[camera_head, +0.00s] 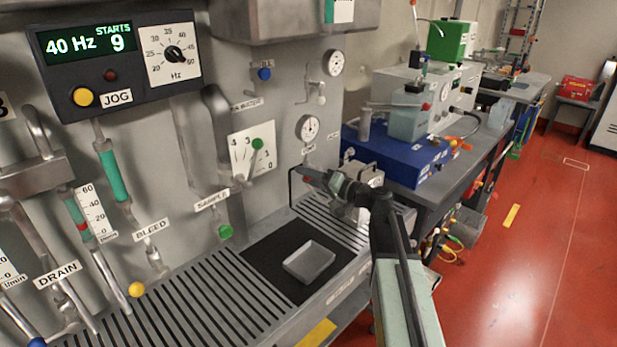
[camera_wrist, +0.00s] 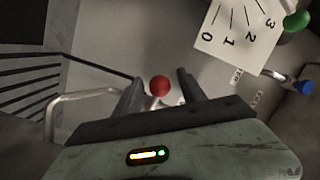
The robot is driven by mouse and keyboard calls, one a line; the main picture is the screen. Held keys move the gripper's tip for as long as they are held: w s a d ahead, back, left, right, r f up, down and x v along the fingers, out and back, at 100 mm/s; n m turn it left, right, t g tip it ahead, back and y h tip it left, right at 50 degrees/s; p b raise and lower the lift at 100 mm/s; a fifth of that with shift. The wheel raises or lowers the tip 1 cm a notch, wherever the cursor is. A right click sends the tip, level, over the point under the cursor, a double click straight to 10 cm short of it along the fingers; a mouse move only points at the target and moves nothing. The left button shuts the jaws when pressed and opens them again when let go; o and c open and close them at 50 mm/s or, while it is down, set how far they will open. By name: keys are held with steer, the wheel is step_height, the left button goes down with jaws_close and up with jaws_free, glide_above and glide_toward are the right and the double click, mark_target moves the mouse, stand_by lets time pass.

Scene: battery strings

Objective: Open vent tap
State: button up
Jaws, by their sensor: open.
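A small red ball knob (camera_wrist: 160,86) shows in the wrist view, between the two dark fingertips of my gripper (camera_wrist: 158,79). The fingers stand apart on either side of it; I cannot tell whether either touches it. In the head view my gripper (camera_head: 309,177) reaches to the panel, just below a small label (camera_head: 308,151) under the lower gauge. That label seems to read VENT, but it is tiny. A bit of red (camera_head: 306,180) shows at the fingertips there. The tap's stem is mostly hidden by my gripper.
The dial plate (camera_head: 252,150) with a green knob (camera_head: 257,144) is left of my gripper. A SAMPLE tap with a green knob (camera_head: 225,231) hangs lower left. Below lie a slatted bench (camera_head: 215,300) and a grey tray (camera_head: 309,262). A blue box (camera_head: 400,160) stands close on the right.

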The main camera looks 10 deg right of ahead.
jaws_close()
steer(key=shift+f, duration=0.15)
steer(key=n, duration=0.1)
steer(key=f+n, duration=0.1)
steer(key=n, duration=0.1)
steer(key=n+h, duration=0.1)
steer(key=shift+w+d+f+n, duration=0.2)
steer(key=shift+f+n, duration=0.1)
steer(key=shift+f, duration=0.1)
steer(key=d+f+n+h, duration=0.1)
steer(key=n, duration=0.2)
steer(key=w+d+f+n+h, duration=0.1)
steer(key=n, duration=0.3)
steer(key=w+d+f+n+h, duration=0.1)
steer(key=n, duration=0.3)
steer(key=shift+w+d+t, duration=0.2)
steer(key=shift+t, duration=0.1)
steer(key=shift+d, duration=0.1)
